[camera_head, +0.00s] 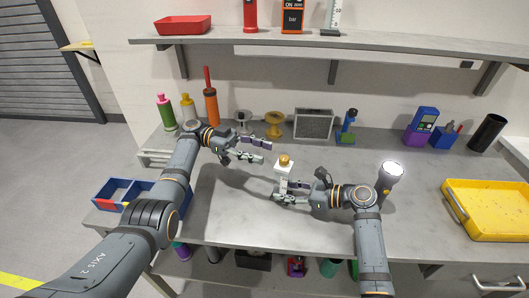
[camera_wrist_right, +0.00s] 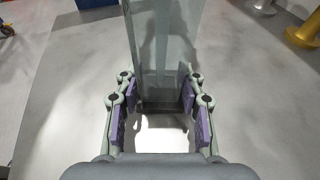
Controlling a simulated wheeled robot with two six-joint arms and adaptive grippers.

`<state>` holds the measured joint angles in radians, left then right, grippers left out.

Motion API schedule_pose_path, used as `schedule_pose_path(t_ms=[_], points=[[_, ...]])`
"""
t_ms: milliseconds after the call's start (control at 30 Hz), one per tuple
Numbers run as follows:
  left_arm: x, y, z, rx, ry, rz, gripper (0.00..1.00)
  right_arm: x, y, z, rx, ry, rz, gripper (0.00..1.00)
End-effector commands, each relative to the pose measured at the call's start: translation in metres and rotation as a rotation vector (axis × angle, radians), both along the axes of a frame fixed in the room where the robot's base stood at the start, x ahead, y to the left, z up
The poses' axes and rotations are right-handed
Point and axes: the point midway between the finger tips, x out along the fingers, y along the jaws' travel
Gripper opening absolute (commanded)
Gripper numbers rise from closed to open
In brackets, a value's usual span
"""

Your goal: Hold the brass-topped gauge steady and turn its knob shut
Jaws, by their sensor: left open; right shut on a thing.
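The gauge (camera_head: 283,169) stands upright near the middle of the bench in the head view, with a white block and a round brass knob (camera_head: 285,159) on top. My right gripper (camera_head: 281,191) is shut on its lower body from the right. In the right wrist view a grey-green upright body (camera_wrist_right: 162,65) shows between the purple finger pads, with a white patch below it; the knob cannot be made out there. My left gripper (camera_head: 266,151) is open and empty, to the left of the knob and a little apart from it.
A torch (camera_head: 388,178) stands right of my right wrist. A yellow tray (camera_head: 458,205) is at the right, a blue bin (camera_head: 112,190) at the left. A brass spool (camera_head: 274,125) and a grey mesh box (camera_head: 313,124) stand behind. Bare bench lies in front of my left gripper.

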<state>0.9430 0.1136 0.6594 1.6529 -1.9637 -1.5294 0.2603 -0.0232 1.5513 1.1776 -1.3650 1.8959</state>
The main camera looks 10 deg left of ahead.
Motion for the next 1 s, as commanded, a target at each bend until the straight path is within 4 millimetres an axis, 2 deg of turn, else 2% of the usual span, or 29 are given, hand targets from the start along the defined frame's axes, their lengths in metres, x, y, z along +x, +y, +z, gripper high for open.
schedule_pose_path(t_ms=[167,200,400,667,767,867,1000], points=[[0.0,0.0,0.0,0.0,0.0,0.0,0.48,0.0,0.0,0.0,-0.001,0.001,0.0,0.22],[0.0,0.0,0.0,0.0,0.0,0.0,0.48,0.0,0.0,-0.001,-0.001,0.001,0.0,0.41],[0.0,0.0,0.0,0.0,0.0,0.0,0.48,0.0,0.0,0.0,-0.001,0.001,0.0,0.66],[0.0,0.0,0.0,0.0,0.0,0.0,0.48,0.0,0.0,0.0,-0.001,0.0,0.0,0.66],[0.0,0.0,0.0,0.0,0.0,0.0,0.48,-0.001,-0.007,0.001,-0.003,-0.001,-0.002,0.66],[0.0,0.0,0.0,0.0,0.0,0.0,0.48,-0.006,-0.024,0.005,-0.007,-0.001,-0.002,0.66],[0.0,0.0,0.0,0.0,0.0,0.0,0.48,-0.017,-0.056,0.016,-0.008,0.0,-0.002,0.66]])
